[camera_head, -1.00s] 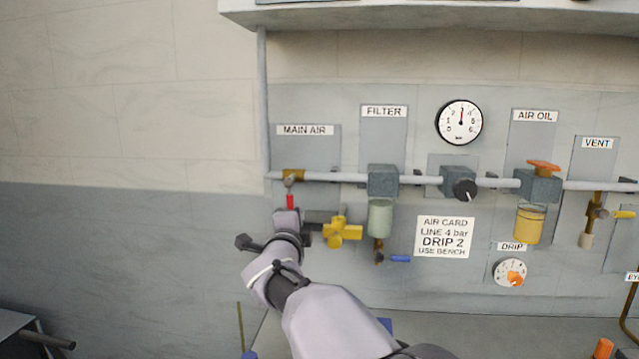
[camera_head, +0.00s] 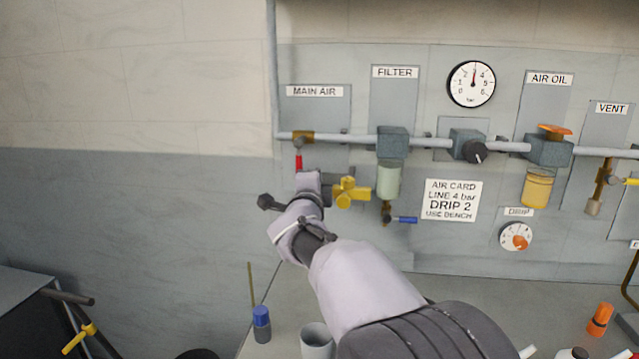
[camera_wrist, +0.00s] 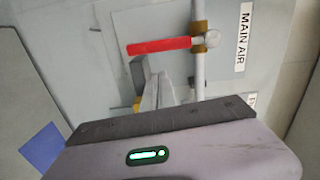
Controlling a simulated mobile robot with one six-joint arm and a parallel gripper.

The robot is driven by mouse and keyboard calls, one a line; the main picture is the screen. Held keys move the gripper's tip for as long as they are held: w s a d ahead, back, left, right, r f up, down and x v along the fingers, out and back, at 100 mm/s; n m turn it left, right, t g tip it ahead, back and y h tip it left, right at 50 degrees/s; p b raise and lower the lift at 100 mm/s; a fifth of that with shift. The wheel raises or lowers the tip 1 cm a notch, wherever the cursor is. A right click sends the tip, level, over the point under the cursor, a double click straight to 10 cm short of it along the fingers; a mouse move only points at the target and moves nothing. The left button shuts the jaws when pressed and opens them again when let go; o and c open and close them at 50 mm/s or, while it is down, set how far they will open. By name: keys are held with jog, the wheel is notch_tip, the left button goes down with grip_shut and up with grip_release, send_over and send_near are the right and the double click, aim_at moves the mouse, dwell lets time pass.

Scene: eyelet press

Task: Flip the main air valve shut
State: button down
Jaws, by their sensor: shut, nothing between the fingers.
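The main air valve has a brass body (camera_head: 303,137) on the pipe under the MAIN AIR label, and a red lever (camera_head: 299,160) that hangs straight down, crosswise to the pipe. In the wrist view the red lever (camera_wrist: 160,46) shows whole, running left from the brass body (camera_wrist: 199,28). My gripper (camera_wrist: 157,92) is shut and empty, its grey fingers just below the lever in that picture, with a small gap visible. In the head view my gripper is mostly hidden by my wrist, just below and right of the lever.
A yellow lobed handle (camera_head: 352,192) is close to the right of my wrist. The filter bowl (camera_head: 388,180) and a blue-handled drain (camera_head: 402,219) are farther right. A blue-capped bottle (camera_head: 261,324) and a grey cup (camera_head: 317,341) stand on the bench below. The wall left of the valve is clear.

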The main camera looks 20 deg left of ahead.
jog(key=d+v, duration=0.1)
jog(key=v, duration=0.9)
jog(key=shift+d, duration=0.25)
jog(key=shift+s+r, duration=0.1)
jog(key=shift+r, duration=0.05)
jog(key=s+d+f+n+g, duration=0.1)
jog(key=s+d+n+g, duration=0.25)
jog(key=d, duration=0.65)
jog(key=s+d+n+g, duration=0.25)
jog(key=s+d, duration=0.25)
jog(key=d, duration=0.5)
jog(key=s+d+f+n+g+h, duration=0.1)
jog(key=s+d+f+g, duration=0.1)
jog(key=s+d+f, duration=0.3)
jog(key=s+d+f+n+g+h, duration=0.1)
jog(key=s+d+f, duration=0.4)
jog(key=s, duration=0.6)
jog(key=s+d+f+n+g+h, duration=0.1)
jog(key=s+d+f+g, duration=0.1)
jog(key=s+d+f, duration=0.3)
jog(key=s+d, duration=0.1)
jog(key=s, duration=0.2)
jog(key=shift+s+d+f+g, duration=0.2)
jog(key=shift+f+g, duration=0.1)
jog(key=shift+f, duration=0.1)
